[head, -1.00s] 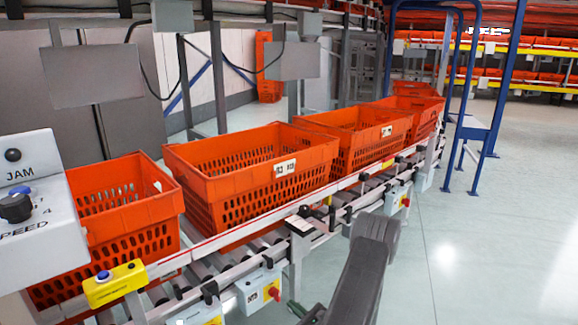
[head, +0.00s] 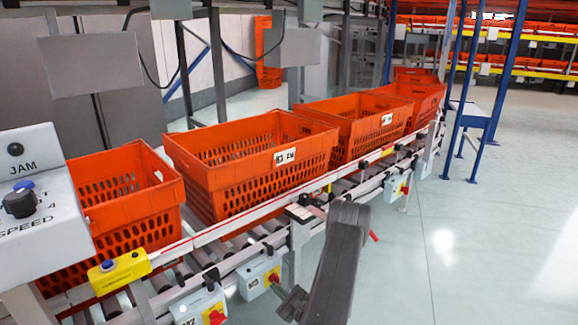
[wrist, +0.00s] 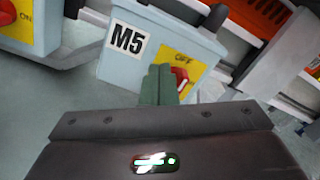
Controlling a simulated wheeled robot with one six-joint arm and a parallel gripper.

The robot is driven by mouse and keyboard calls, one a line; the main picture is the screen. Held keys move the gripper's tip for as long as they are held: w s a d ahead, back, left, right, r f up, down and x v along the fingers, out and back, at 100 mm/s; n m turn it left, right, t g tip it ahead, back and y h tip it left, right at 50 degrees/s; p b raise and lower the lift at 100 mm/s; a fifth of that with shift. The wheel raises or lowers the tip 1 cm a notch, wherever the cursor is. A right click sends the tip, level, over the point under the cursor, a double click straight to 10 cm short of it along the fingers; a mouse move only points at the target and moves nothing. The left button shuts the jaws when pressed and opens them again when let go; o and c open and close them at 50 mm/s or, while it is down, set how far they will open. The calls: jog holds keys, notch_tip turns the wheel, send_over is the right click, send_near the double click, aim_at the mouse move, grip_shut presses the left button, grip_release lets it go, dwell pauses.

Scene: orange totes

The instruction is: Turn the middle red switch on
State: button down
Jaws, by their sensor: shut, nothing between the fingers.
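A pale grey-blue control box labelled M5 (wrist: 128,40) fills the upper middle of the wrist view. Its red switch (wrist: 181,82) sits on a yellow plate reading OFF at the top; its exact setting is hard to tell. In the head view this red switch (head: 274,278) is on the middle box (head: 257,283) below the conveyor rail. My gripper (wrist: 158,78) is shut and empty, its green fingers just left of the switch and partly covering the plate. Whether they touch it is unclear. The gripper (head: 287,293) also shows right of the box in the head view.
Another box (head: 199,304) with a red switch (head: 216,317) is at lower left, and one with a red switch (head: 405,189) is farther back. Orange totes (head: 250,196) stand on the roller conveyor. Open floor (head: 480,250) lies to the right.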

jog(key=shift+w+a, duration=0.3)
jog(key=shift+w, duration=0.05)
jog(key=shift+w+d+f+b, duration=0.3)
jog(key=shift+d+f+b, duration=0.05)
jog(key=shift+b, duration=0.35)
dwell(0.6)
jog(key=shift+w+d+r+b, duration=0.6)
jog(key=shift+w+d+b, duration=0.15)
jog(key=shift+b, duration=1.3)
dwell(0.5)
jog(key=v, duration=0.6)
jog(key=shift+r+b, duration=0.35)
jog(key=shift+r, duration=0.05)
jog(key=shift+s, duration=0.1)
